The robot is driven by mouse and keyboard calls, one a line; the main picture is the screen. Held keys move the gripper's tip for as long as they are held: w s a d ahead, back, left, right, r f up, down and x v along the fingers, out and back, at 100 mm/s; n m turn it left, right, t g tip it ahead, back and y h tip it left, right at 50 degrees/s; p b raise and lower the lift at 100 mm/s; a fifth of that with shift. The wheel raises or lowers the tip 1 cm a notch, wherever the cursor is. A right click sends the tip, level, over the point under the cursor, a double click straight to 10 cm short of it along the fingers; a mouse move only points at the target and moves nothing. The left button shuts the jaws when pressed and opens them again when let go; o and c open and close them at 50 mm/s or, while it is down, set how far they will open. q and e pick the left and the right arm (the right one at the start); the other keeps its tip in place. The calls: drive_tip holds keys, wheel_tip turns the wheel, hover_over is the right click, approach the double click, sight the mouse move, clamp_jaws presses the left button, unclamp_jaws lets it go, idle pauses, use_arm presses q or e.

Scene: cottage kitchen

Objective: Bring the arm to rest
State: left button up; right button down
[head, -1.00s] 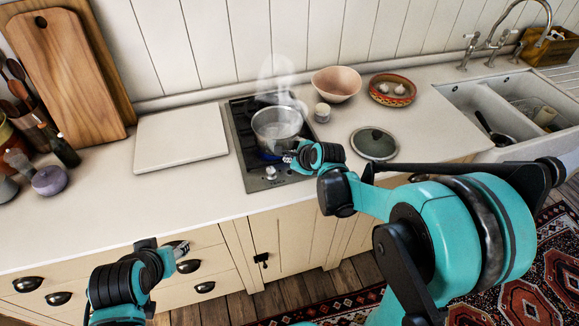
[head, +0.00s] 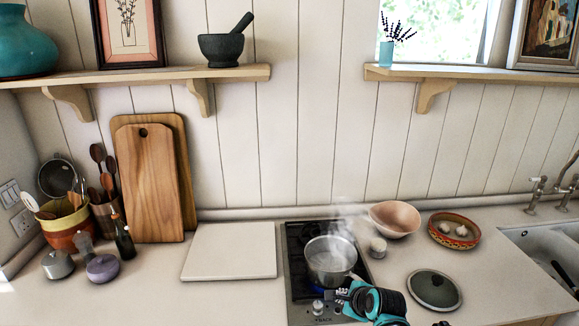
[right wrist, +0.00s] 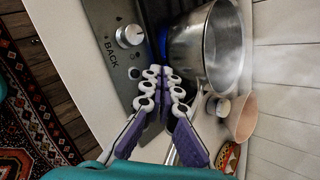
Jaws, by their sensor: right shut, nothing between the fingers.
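My right gripper (head: 338,296) is at the front of the hob, close beside the steaming steel pot (head: 330,262). In the right wrist view its two purple fingers (right wrist: 163,90) are shut with nothing between them. The pot (right wrist: 207,50) stands just beyond the fingertips, and a hob knob (right wrist: 131,36) is close by. I cannot tell whether the fingers touch the pot. My left gripper is not in view.
The hob (head: 300,262) has a blue flame under the pot. A white board (head: 230,251) lies left of it. A dark lid (head: 434,289), a pink bowl (head: 394,219), a small jar (head: 378,247) and a patterned bowl (head: 454,230) stand to the right.

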drive_tip(key=s+r+n+g+h+b, duration=0.1)
drive_tip(key=s+r+n+h, duration=0.1)
drive_tip(key=s+n, duration=2)
drive_tip(key=shift+s+d+g, duration=0.4)
